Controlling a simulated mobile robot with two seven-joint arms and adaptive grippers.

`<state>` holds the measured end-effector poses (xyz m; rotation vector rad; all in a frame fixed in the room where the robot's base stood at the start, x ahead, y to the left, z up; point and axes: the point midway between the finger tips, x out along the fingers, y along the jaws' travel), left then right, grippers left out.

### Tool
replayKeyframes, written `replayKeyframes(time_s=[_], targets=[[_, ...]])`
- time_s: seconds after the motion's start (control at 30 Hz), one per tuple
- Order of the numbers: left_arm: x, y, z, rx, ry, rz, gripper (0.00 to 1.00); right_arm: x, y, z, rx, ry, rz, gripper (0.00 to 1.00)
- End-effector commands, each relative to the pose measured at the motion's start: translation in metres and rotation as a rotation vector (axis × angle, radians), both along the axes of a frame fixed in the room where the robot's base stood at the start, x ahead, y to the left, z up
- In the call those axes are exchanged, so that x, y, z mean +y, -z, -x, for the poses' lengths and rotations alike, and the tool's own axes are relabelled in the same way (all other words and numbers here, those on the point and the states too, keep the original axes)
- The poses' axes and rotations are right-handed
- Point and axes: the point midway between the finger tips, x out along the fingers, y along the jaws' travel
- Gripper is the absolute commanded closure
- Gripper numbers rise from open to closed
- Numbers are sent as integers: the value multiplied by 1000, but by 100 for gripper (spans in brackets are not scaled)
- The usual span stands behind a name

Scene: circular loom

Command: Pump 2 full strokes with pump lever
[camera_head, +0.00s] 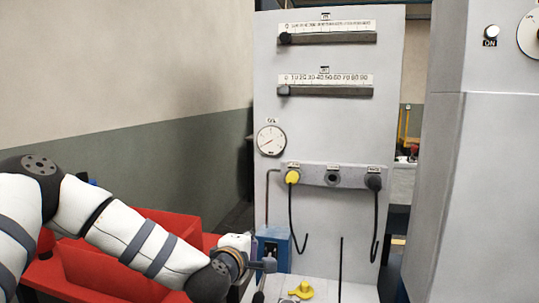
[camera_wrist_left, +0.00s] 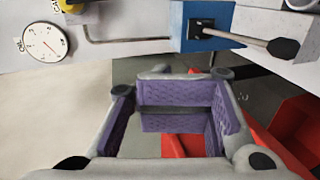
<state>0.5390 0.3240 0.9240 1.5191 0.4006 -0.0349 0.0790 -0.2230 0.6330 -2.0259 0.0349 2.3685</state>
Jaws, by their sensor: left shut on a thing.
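The pump lever (camera_wrist_left: 245,38) comes out of a blue box (camera_wrist_left: 183,35) and ends in a dark knob. In the left wrist view its knob shows at the upper right, outside the purple-padded fingers. In the head view the blue box (camera_head: 272,244) stands at the foot of the grey panel. My left gripper (camera_wrist_left: 182,95) is beside the box; it also shows in the head view (camera_head: 262,266). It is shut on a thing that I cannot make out. My right gripper is not in view.
A red bin (camera_head: 115,262) lies under my left arm. The panel (camera_head: 330,130) carries a gauge (camera_head: 271,140), two scales, a yellow knob (camera_head: 292,177) and hanging black hoses. A yellow valve handle (camera_head: 302,290) sits at its base. A grey cabinet (camera_head: 470,190) stands at right.

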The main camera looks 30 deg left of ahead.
Motion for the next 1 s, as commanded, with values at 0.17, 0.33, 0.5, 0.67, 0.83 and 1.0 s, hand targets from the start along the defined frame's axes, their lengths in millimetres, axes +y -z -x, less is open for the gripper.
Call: replayKeyframes(time_s=[0.17, 0.33, 0.5, 0.67, 0.83, 1.0], targets=[[0, 0, 0, 0, 0, 0, 67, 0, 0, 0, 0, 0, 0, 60], [0, 0, 0, 0, 0, 0, 50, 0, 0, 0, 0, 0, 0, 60], [0, 0, 0, 0, 0, 0, 50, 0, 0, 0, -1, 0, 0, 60], [-5, -11, 20, -7, 2, 2, 50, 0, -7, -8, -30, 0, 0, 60], [-13, -17, 51, -3, 1, 2, 50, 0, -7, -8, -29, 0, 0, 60], [-17, -22, 73, 0, 0, 1, 50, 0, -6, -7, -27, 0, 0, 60]])
